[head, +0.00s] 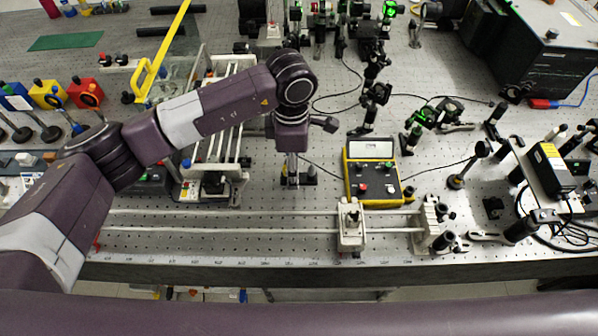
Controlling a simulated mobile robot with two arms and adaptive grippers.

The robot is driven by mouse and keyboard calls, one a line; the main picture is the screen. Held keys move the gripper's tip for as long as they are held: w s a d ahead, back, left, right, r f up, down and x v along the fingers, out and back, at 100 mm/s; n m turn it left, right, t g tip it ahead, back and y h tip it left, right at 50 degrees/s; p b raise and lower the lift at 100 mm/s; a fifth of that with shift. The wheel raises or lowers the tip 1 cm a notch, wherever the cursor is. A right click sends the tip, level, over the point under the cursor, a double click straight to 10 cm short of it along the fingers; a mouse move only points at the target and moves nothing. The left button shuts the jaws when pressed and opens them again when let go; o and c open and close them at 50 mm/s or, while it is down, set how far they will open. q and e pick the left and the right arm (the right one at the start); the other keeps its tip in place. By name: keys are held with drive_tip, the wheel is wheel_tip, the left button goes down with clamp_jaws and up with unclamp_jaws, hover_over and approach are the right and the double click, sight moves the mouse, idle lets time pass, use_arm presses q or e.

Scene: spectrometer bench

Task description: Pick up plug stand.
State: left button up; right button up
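My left arm comes in from the left, and its wrist points down over the middle of the bench. The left gripper (291,150) is small here and mostly hidden by the wrist, so its fingers cannot be made out. Directly below it, a small stand with a silver post and a black base (309,180) stands upright on the perforated bench. This may be the plug stand, but its top is hidden by the gripper and wrist. I cannot tell whether the gripper touches it. My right gripper is out of view.
A yellow-framed meter box (373,172) lies right of the stand. A rail assembly with a carriage (351,226) runs along the front edge. A white-framed rail device (213,168) is at left. Optical mounts (423,116) and a black box (546,55) stand to the right and behind.

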use_arm(q)
wheel_tip(320, 180, down, 2)
drive_tip(key=shift+w+f, duration=0.1)
drive_tip(key=shift+f, duration=0.05)
clamp_jaws()
idle(0.3)
